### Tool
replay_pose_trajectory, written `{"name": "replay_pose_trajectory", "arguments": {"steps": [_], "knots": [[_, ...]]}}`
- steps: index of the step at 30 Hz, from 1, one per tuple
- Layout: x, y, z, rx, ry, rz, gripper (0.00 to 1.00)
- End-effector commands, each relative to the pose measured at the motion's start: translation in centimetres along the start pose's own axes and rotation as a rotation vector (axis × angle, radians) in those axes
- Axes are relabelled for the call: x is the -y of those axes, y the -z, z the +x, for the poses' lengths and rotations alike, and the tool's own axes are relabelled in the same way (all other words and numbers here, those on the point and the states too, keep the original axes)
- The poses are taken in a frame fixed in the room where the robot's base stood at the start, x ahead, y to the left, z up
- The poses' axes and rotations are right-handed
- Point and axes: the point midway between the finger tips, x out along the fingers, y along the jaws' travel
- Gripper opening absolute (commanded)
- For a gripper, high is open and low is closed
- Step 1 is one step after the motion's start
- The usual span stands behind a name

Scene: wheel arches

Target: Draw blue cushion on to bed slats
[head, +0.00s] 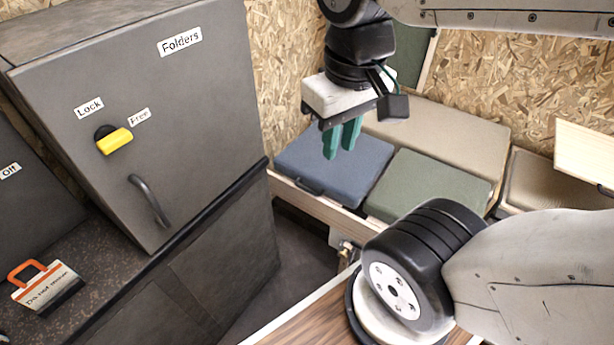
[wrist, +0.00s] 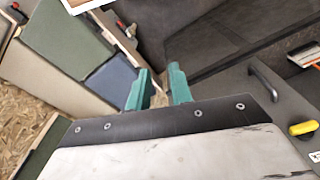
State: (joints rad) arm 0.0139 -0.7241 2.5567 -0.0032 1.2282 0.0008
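The blue cushion (head: 338,163) lies flat on the bench-like bed in the head view, with a dark strap or handle (head: 309,187) at its front edge. It also shows in the wrist view (wrist: 112,78), partly hidden by a finger. My gripper (head: 342,142) hangs above the cushion with green fingers pointing down. In the wrist view the fingers (wrist: 160,78) stand apart with nothing between them. I cannot tell the exact height above the cushion. A pale wooden bed edge (head: 322,207) runs along the front; no slats are clearly visible.
A green cushion (head: 428,187) lies right of the blue one, and a beige cushion (head: 445,130) lies behind. A grey cabinet (head: 150,120) with a yellow knob (head: 115,141) and handle stands close on the left. A wood-grain surface (head: 310,320) is in front.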

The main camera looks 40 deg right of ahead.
Motion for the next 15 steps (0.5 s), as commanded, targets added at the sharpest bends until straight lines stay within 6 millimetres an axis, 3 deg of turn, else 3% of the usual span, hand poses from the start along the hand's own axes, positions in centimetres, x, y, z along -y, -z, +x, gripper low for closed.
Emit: {"name": "replay_pose_trajectory", "arguments": {"steps": [5,11,15], "knots": [[-1.1,2.3,2.4,0.137,-0.001,0.058,0.22],[-2.8,7.0,6.3,0.276,-0.007,0.196,0.22],[-4.3,10.7,10.0,0.340,-0.022,0.343,0.22]]}}
